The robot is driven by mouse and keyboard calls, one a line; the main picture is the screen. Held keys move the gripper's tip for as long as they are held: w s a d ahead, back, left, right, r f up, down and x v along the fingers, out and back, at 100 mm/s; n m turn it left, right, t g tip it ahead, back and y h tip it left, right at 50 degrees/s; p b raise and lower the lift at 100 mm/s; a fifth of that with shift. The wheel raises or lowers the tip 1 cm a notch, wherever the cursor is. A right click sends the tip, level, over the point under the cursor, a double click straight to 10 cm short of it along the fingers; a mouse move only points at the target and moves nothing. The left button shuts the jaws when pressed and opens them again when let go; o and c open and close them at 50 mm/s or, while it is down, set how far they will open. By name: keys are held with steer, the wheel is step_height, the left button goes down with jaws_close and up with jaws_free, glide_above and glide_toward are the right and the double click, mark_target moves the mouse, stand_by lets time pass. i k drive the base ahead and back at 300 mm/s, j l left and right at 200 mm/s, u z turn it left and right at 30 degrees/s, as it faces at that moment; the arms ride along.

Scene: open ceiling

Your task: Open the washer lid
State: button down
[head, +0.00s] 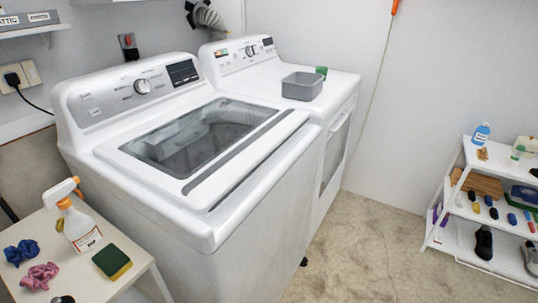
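The washer (190,238) is the white top-loading machine at the centre left of the head view. Its lid (207,139) has a dark glass window and a white frame, and it lies flat and closed on the top. A dark grey strip (231,154) runs along the lid near its front edge. My gripper is not in view.
A white dryer (340,127) stands right beside the washer, with a grey tub (302,86) on top. A small table (84,268) with a spray bottle (79,226) stands at the left. A white shelf (459,163) is at the right. The floor (375,238) between is clear.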

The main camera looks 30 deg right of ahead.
mark_target(200, 191)
steer(key=i+l+z, duration=0.1)
steer(key=i+z, duration=0.65)
steer(key=k+j, duration=0.05)
